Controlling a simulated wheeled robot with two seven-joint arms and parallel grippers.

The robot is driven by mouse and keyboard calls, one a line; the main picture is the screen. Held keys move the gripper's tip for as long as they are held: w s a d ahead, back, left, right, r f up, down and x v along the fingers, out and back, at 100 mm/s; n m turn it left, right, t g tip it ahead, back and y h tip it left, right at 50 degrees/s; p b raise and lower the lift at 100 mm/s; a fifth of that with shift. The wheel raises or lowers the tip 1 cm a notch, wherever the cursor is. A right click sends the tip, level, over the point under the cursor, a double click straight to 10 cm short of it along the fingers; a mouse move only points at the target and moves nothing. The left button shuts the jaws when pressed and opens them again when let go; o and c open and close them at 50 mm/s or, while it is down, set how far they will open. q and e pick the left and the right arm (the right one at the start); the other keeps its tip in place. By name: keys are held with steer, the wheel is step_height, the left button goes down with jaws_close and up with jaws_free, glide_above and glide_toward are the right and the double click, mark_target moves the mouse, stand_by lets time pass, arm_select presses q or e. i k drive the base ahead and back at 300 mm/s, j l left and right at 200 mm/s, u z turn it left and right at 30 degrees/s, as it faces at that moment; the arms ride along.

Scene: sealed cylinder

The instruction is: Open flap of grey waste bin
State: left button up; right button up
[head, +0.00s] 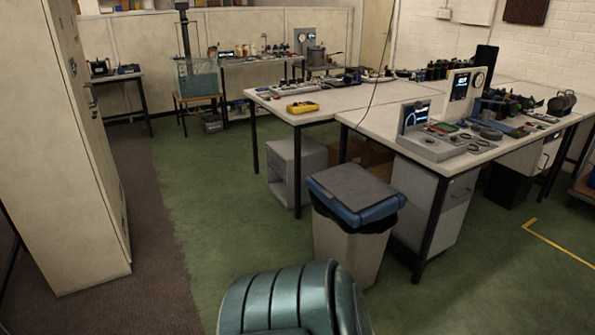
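The grey waste bin (346,246) stands on the green floor in the lower middle of the head view, beside the front end of the near workbench. Its top has a blue rim (374,212) and a dark grey flap (350,187). The flap lies flat and looks closed. A black bag edge (374,227) hangs out below the rim. The bin's lower part is partly hidden behind a teal ribbed object. Neither of my grippers is in view.
The teal ribbed object (290,300), like a chair back, stands just in front of the bin. A white workbench (380,122) with instruments and a grey drawer unit (425,190) is right behind it. A tall beige cabinet (75,150) is at left. Green floor (205,200) is clear left of the bin.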

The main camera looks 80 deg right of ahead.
mark_target(353, 187)
steer(key=z, duration=3)
steer(key=i+j+z, duration=0.2)
steer(key=i+z, duration=0.15)
steer(key=i, duration=0.2)
steer(key=i+j+z, duration=0.4)
steer(key=i, duration=0.15)
steer(key=i+j+z, duration=0.35)
steer(key=i+j, duration=0.05)
steer(key=i, duration=0.05)
